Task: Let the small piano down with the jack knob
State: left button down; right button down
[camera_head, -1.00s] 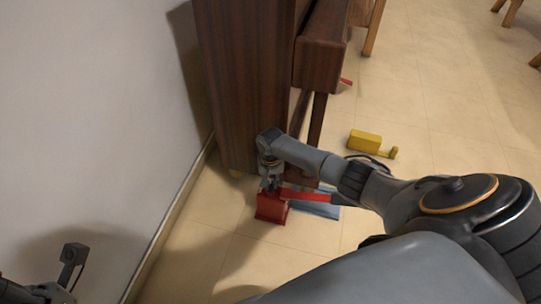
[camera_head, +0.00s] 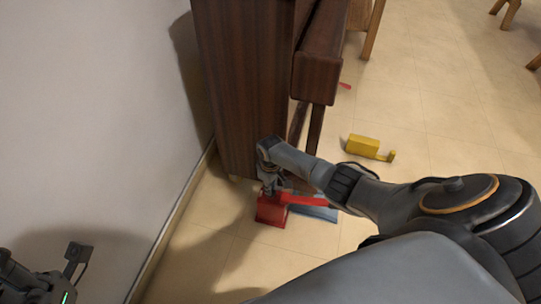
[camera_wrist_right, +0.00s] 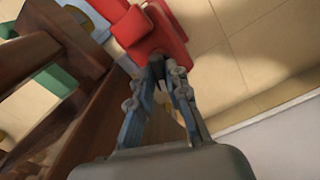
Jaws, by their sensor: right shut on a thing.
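The small dark-brown piano (camera_head: 240,90) stands beside the wall in the head view. A red jack (camera_head: 270,211) is on the floor at its near end, with a red handle (camera_head: 305,200) reaching to the right. The jack fills the top of the right wrist view (camera_wrist_right: 150,35). My right gripper (camera_head: 269,187) is above the jack. In the right wrist view its fingers (camera_wrist_right: 168,72) are shut on a small dark knob (camera_wrist_right: 158,72) at the jack. The fingers hide much of the knob. Only part of my left arm shows at the lower left, without its fingertips.
A yellow jack (camera_head: 365,146) lies on the floor right of the piano. A flat blue piece (camera_head: 316,212) is beside the red jack. Wooden furniture legs (camera_head: 374,28) stand farther back. The white wall (camera_head: 95,100) is close on the left. The tiled floor (camera_head: 440,110) is open on the right.

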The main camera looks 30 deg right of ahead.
jog(key=shift+n, duration=1.6)
jog(key=c, duration=1.3)
grip_release()
jog(key=shift+r, duration=0.1)
notch_tip(320, 180, up, 12)
